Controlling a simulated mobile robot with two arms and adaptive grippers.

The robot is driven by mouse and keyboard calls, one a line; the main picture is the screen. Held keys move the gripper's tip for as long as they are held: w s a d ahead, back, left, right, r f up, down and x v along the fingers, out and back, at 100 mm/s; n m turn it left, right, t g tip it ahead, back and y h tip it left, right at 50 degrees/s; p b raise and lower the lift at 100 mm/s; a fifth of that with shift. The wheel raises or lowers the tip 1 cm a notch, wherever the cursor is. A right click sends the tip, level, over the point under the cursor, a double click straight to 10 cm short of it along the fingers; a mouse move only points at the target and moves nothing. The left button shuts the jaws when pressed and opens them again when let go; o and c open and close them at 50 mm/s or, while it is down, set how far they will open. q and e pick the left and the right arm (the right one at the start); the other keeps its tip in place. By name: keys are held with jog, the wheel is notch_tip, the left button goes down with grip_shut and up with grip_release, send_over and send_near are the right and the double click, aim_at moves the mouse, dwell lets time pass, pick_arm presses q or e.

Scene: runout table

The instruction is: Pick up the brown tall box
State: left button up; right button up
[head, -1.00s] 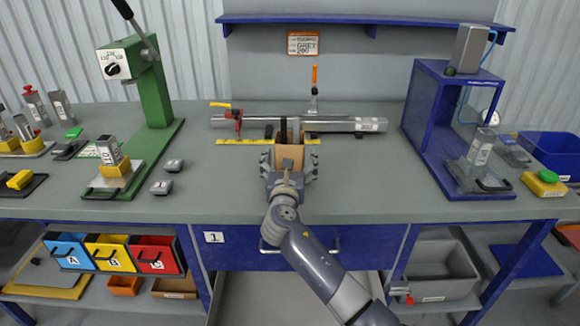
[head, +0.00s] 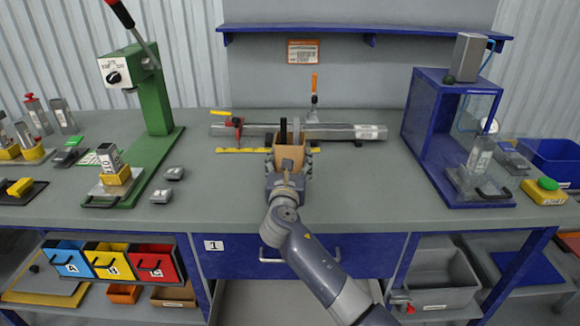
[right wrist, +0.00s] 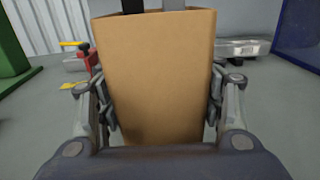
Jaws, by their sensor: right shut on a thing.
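The brown tall box (head: 289,156) stands upright at the middle of the grey table, in front of the metal bar. Dark and grey items stick up out of its open top. My right gripper (head: 289,172) is around it from the front. In the right wrist view the box (right wrist: 157,78) fills the middle, with the fingers of my gripper (right wrist: 160,112) closed against its left and right sides. I cannot tell whether its base is off the table. My left gripper is not in view.
Behind the box lies a long metal bar (head: 345,131) with a red clamp (head: 237,128) and a yellow ruler (head: 240,150). A green press (head: 155,110) stands left and a blue frame (head: 425,140) right. The table front is clear on both sides of my arm.

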aim_at(291, 158)
jog(key=shift+r, duration=0.7)
jog(key=s+r, duration=0.1)
jog(key=s, duration=1.5)
jog(key=shift+r+p, duration=0.2)
jog(key=shift+p, duration=0.1)
jog(key=shift+w+p, duration=0.85)
jog(key=shift+w, duration=3.15)
jog(key=shift+w+b, duration=0.5)
jog(key=shift+w, duration=3.5)
